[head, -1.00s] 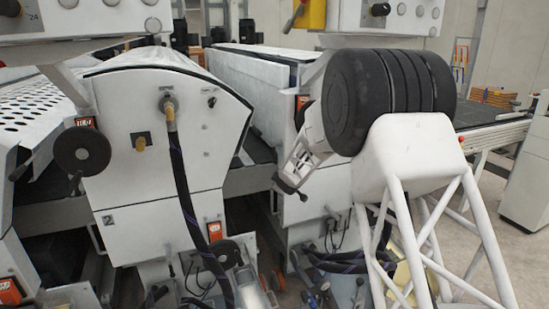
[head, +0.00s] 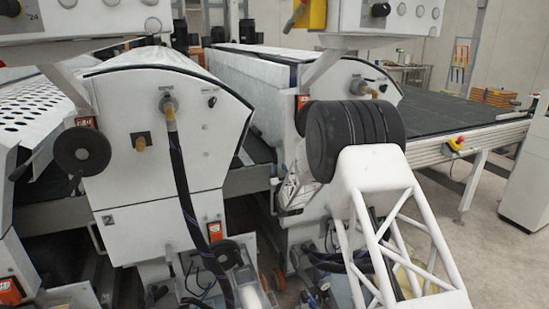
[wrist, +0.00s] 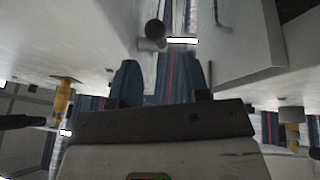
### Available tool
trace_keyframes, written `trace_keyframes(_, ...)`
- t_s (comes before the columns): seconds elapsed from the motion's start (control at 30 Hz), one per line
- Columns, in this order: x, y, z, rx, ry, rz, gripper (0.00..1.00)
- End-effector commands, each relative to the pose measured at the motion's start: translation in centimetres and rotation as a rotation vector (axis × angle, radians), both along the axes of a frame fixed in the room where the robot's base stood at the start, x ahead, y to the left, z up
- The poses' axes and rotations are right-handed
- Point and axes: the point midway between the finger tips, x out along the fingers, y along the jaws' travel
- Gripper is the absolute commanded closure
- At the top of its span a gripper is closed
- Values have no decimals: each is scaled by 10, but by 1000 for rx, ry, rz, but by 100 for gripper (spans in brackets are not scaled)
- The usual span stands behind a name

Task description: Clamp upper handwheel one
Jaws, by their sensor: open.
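My gripper (wrist: 162,82) is open in the wrist view, with two dark fingers apart and nothing seen between them. Just beyond the fingers is a dark round knob on a short pale stub (wrist: 154,32); I cannot tell whether it belongs to a handwheel. In the head view my gripper (head: 294,192) is low in front of the right machine, partly hidden by my arm. No whole handwheel shows on that machine; my arm covers much of its front. A black upper handwheel (head: 82,151) is on the left machine, marked 2, well away from my gripper.
The left machine (head: 165,130) has a hanging dark hose (head: 183,190) and a lower black wheel (head: 226,254). The right machine (head: 345,80) stands close to my arm. A dark conveyor (head: 455,113) extends right. Open floor (head: 485,240) lies at the lower right.

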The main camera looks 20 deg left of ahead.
Motion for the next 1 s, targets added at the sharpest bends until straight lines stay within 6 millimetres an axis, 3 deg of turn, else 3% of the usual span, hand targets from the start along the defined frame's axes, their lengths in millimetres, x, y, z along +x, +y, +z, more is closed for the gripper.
trace_keyframes(0.57,3,0,2,17,-8,-4,58)
trace_keyframes(1.0,31,21,15,16,-8,-5,58)
